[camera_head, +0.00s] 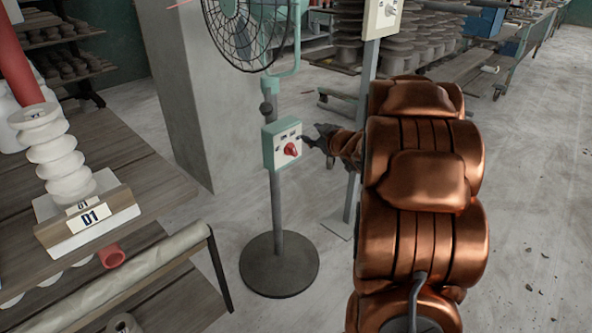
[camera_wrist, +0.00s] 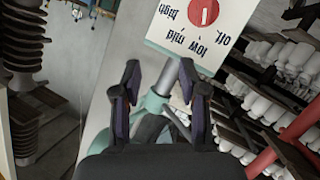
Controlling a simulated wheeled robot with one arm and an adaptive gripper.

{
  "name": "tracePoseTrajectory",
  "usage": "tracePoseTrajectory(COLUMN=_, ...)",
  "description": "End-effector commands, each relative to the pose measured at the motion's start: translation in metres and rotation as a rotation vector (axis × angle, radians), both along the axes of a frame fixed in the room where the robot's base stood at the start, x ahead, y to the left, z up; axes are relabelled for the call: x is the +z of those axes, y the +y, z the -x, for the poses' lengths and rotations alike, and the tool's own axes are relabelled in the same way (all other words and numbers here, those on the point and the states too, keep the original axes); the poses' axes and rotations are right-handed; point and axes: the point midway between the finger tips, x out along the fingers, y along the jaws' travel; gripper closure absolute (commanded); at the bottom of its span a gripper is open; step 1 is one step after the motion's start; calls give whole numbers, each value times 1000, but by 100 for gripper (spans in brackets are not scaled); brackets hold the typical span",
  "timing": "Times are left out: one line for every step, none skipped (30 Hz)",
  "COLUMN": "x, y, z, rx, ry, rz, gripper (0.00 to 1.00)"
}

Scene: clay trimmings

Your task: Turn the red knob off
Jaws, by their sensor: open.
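The red knob (camera_head: 291,149) sits on the front panel of a teal control box (camera_head: 269,151) on the fan's pole. In the wrist view the red knob (camera_wrist: 203,13) shows at the top, on a white panel (camera_wrist: 178,45) with dark lettering. A light line on the knob points roughly up and down in that view. My gripper (camera_head: 310,140) is just right of the box in the head view. Its two dark fingers (camera_wrist: 166,85) are apart with nothing between them, and the knob lies beyond their tips. Contact with the box cannot be told.
The fan (camera_head: 245,25) stands on a round dark base (camera_head: 279,265). A concrete pillar (camera_head: 190,90) is behind it. A slatted table (camera_head: 130,170) with a white ribbed insulator (camera_head: 58,155) is at left. Another switch box (camera_head: 382,15) stands on a post behind my arm.

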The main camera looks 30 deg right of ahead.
Motion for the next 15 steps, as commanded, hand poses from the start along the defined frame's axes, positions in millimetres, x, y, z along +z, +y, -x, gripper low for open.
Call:
tracePoseTrajectory(x=-29, y=-5, z=0, rx=35, ry=-32, rz=-10, gripper=57)
tracePoseTrajectory(x=-34, y=-5, z=-1, rx=63, ry=-59, rz=-16, gripper=57)
tracePoseTrajectory(x=-44, y=-5, z=0, rx=98, ry=-88, rz=-26, gripper=57)
tracePoseTrajectory(x=-50, y=-4, z=0, rx=125, ry=-110, rz=-35, gripper=57)
tracePoseTrajectory(x=-56, y=-3, z=1, rx=148, ry=-130, rz=-43, gripper=57)
tracePoseTrajectory(x=-62, y=-2, z=3, rx=178, ry=-157, rz=-54, gripper=57)
tracePoseTrajectory(x=-66, y=-1, z=5, rx=200, ry=-176, rz=-63, gripper=57)
tracePoseTrajectory(x=-69, y=0, z=7, rx=220, ry=-194, rz=-71, gripper=57)
tracePoseTrajectory(x=-74, y=1, z=9, rx=242, ry=-212, rz=-83, gripper=57)
tracePoseTrajectory(x=-77, y=2, z=11, rx=258, ry=-227, rz=-90, gripper=57)
tracePoseTrajectory(x=-79, y=3, z=13, rx=270, ry=-238, rz=-97, gripper=57)
tracePoseTrajectory(x=-81, y=3, z=15, rx=284, ry=-250, rz=-104, gripper=57)
tracePoseTrajectory(x=-81, y=4, z=16, rx=294, ry=-260, rz=-108, gripper=57)
tracePoseTrajectory(x=-81, y=5, z=17, rx=303, ry=-268, rz=-111, gripper=57)
tracePoseTrajectory(x=-81, y=6, z=17, rx=310, ry=-274, rz=-114, gripper=57)
